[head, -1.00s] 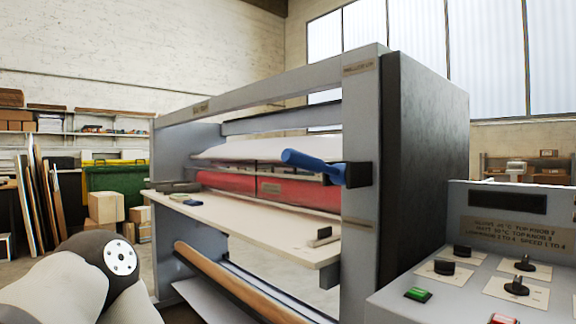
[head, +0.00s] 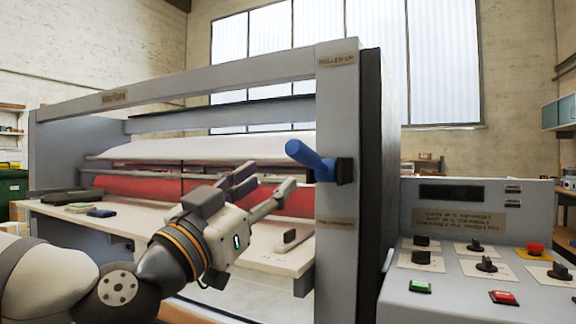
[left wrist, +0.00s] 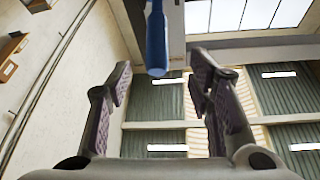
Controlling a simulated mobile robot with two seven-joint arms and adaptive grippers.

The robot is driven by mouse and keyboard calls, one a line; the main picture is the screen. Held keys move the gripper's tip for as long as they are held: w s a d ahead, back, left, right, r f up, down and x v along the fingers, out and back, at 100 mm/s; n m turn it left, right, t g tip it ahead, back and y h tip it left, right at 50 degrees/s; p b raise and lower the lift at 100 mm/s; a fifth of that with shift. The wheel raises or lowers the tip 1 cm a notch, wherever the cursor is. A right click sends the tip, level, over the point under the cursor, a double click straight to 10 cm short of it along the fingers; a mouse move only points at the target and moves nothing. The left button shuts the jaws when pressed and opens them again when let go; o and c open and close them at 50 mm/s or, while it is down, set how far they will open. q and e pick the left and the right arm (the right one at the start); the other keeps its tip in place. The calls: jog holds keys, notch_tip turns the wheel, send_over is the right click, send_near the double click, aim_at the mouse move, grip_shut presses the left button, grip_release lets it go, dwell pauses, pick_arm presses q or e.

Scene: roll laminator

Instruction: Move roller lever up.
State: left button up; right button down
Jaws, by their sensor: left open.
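The blue roller lever (head: 309,160) sticks out to the left from a dark mount on the laminator's right upright, its free end tilted slightly up. It also shows in the left wrist view (left wrist: 157,42), hanging in from the top between the fingers and beyond their tips. My left gripper (head: 262,190) is open and empty, in front of the machine, to the left of and below the lever, apart from it. Its two dark-padded fingers also show in the left wrist view (left wrist: 160,78). A "ROLLER UP" label (head: 337,60) is on top of the upright. My right gripper is out of view.
The laminator's pale feed table (head: 250,255) lies below my left gripper, with small items on it. Red rollers (head: 140,187) run behind. The grey upright (head: 337,210) stands right of the gripper. A control panel (head: 470,262) with knobs and buttons is at the right.

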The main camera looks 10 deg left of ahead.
aim_at(305, 165)
pick_arm(q)
jog(key=x, duration=1.2)
jog(key=shift+d, duration=0.2)
jog(key=shift+c, duration=0.4)
grip_shut()
